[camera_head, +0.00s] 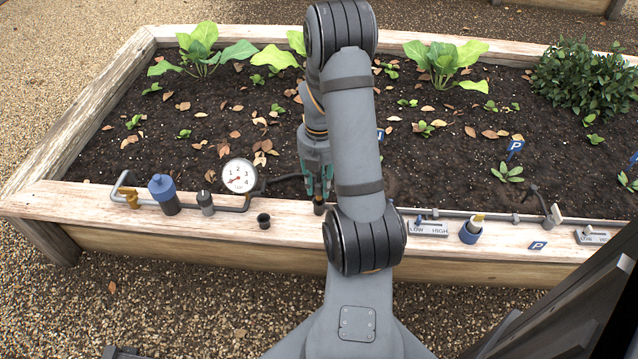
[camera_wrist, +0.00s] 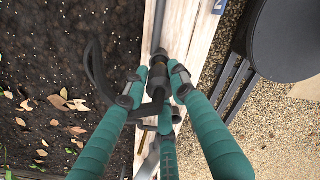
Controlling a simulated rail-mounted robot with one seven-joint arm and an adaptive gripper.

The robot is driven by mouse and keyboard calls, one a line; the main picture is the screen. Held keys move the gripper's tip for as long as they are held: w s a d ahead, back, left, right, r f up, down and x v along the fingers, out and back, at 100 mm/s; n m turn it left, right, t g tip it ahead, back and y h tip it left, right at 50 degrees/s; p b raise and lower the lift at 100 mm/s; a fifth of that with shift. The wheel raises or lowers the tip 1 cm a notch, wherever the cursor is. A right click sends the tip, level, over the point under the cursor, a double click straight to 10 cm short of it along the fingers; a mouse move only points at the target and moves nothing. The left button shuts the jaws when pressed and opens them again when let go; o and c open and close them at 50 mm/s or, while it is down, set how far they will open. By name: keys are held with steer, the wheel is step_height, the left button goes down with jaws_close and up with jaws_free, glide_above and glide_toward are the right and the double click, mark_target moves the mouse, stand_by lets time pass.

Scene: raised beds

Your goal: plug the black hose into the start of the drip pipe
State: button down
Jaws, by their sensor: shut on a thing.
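My gripper (camera_head: 317,190) is shut on the black hose (camera_head: 285,178) above the front board of the bed. In the wrist view the fingers of my gripper (camera_wrist: 158,82) close around the hose end, and the hose (camera_wrist: 95,68) loops off to the left over the soil. The grey drip pipe (camera_head: 485,216) runs along the board to the right. In the wrist view the pipe (camera_wrist: 159,28) leads up from a dark collar just ahead of my fingertips, roughly in line with the hose end. I cannot tell whether they are joined. My arm hides the pipe's start in the head view.
Left on the board are a round gauge (camera_head: 239,176), a blue-topped filter (camera_head: 163,194) and a small black cup (camera_head: 263,220). Right of my arm are a LOW/HIGH slider plate (camera_head: 428,229) and a blue cup-like fitting (camera_head: 471,231). Leafy plants stand behind in the soil.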

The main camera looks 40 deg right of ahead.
steer(key=shift+f+b, duration=1.3)
steer(key=shift+f, duration=0.45)
steer(key=c, duration=1.4)
jaws_free()
steer(key=shift+o, duration=0.7)
steer(key=o, duration=0.4)
steer(key=shift+c, duration=0.2)
steer(key=shift+r, duration=0.1)
step_height(320, 180, up, 7)
steer(key=p, duration=0.6)
steer(key=shift+p, duration=0.4)
